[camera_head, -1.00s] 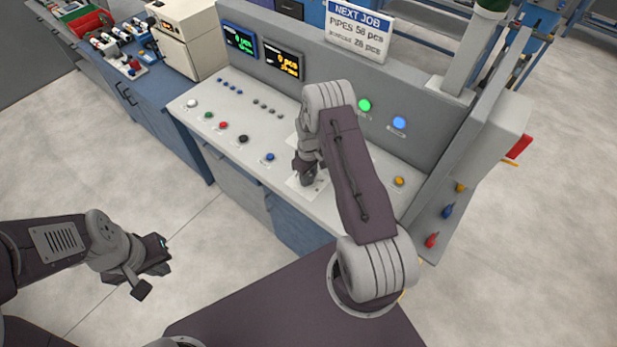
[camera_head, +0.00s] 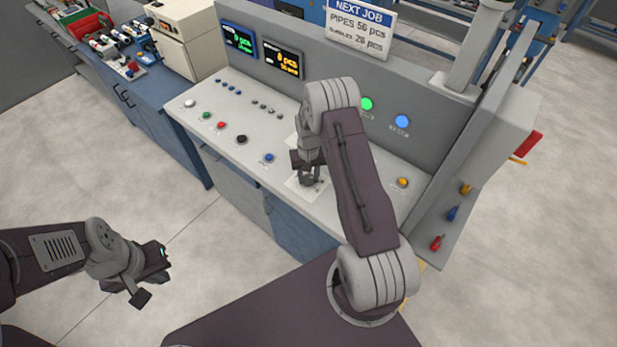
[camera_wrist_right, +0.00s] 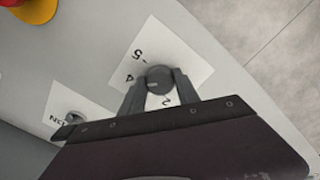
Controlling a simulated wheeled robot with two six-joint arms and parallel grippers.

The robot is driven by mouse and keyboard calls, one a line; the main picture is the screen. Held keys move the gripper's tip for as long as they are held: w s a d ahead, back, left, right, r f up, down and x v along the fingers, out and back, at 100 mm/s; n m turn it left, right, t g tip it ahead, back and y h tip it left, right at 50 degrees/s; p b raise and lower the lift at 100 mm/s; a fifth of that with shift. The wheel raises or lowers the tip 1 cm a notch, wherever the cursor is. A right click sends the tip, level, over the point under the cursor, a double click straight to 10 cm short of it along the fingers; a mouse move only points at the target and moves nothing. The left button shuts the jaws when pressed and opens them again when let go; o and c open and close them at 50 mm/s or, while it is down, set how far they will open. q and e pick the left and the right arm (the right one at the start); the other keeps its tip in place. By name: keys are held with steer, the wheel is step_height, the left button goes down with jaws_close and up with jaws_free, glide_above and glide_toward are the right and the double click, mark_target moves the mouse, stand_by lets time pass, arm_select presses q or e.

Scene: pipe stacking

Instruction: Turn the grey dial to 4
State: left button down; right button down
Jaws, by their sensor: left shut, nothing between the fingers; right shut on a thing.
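The grey dial (camera_wrist_right: 160,79) sits on a white plate (camera_wrist_right: 186,60) on the sloped console. The printed marks 5, 4 and 2 show around it; part of the scale is hidden. A pale mark shows on the dial's face, but I cannot tell for sure which number it points to. My right gripper (camera_wrist_right: 156,84) is shut on the dial, one finger on each side. In the head view my right gripper (camera_head: 311,178) is down at the plate, and the dial is mostly hidden. My left gripper (camera_head: 152,276) is shut and empty over the floor at the left.
A second small knob (camera_wrist_right: 73,118) with a label reading ON is close to my right gripper. A blue button (camera_head: 269,157) and an orange button (camera_head: 402,182) flank it on the console (camera_head: 210,104). The upright panel (camera_head: 385,108) stands behind.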

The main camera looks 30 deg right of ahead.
mark_target(309, 178)
steer(key=shift+w+r, duration=0.1)
stand_by(0.4)
steer(key=c, duration=0.9)
jaws_free()
step_height(309, 178, up, 8)
steer(key=shift+r+b, duration=0.1)
steer(key=shift+b, duration=1.05)
steer(key=shift+r, duration=0.4)
